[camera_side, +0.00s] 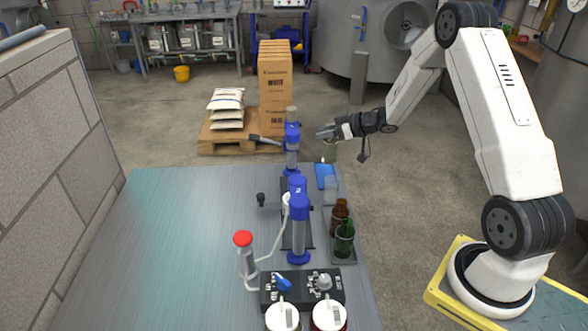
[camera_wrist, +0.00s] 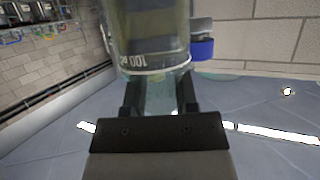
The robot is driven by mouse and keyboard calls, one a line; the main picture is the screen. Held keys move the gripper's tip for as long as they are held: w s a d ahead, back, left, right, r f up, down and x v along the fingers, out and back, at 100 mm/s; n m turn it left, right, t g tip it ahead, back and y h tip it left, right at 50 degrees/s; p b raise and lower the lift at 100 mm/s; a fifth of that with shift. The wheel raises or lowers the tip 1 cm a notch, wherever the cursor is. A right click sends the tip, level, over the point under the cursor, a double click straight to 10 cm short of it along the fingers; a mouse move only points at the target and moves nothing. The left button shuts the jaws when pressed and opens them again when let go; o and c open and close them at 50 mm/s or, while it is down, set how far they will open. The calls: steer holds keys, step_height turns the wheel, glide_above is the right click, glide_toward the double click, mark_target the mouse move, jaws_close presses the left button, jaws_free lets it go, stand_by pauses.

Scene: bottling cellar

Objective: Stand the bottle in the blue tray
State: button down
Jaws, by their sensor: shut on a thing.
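My gripper (camera_side: 325,134) is at the far right end of the table, above the blue tray (camera_side: 325,170). In the wrist view its jaws (camera_wrist: 158,98) are shut on a clear, slightly greenish glass bottle (camera_wrist: 150,30) with a printed "100" marking. The bottle's upper part runs out of the wrist frame. In the side view the bottle shows only faintly below the jaws, so its exact height over the tray is hard to judge. The blue tray lies near the table's right edge, partly hidden by a clear glass vessel in front of it.
The clear vessel (camera_side: 330,189) stands just in front of the blue tray. Nearer are a brown bottle (camera_side: 340,214) and a green bottle (camera_side: 344,240). Blue-topped stands (camera_side: 297,220) rise close to the left. The table's left half (camera_side: 170,240) is clear.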

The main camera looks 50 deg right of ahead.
mark_target(326, 154)
steer(key=shift+w+d+f, duration=0.15)
steer(key=shift+w+d, duration=0.05)
steer(key=shift+d, duration=0.1)
steer(key=shift+f, duration=0.1)
steer(key=shift+f, duration=3.85)
steer(key=shift+f, duration=0.15)
steer(key=shift+c, duration=1.9)
jaws_free()
steer(key=shift+s+d+r, duration=0.1)
steer(key=shift+s+r, duration=0.15)
steer(key=v, duration=1.1)
steer(key=shift+s, duration=0.25)
